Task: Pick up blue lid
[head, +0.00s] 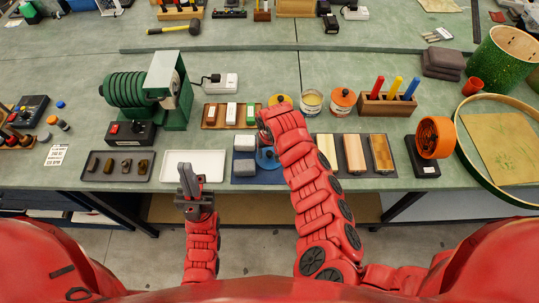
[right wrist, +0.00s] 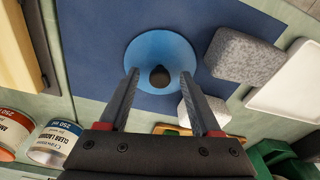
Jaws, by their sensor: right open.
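The blue lid is a round disc with a dark knob at its centre; it lies flat on a dark blue mat (right wrist: 95,60). In the right wrist view the lid (right wrist: 160,42) is below my right gripper (right wrist: 160,76). That gripper is open and empty, its fingertips to either side of the knob; their height above the lid is unclear. In the head view the lid (head: 267,159) is partly hidden by my right arm, whose fingertips are hidden too. My left gripper (head: 187,168) is at the bench's front edge by the white tray; its finger gap is unclear.
Grey blocks (head: 244,156) sit directly left of the lid, close to it. A white tray (head: 207,164) lies further left. Wooden blocks (head: 354,153) lie to the right.

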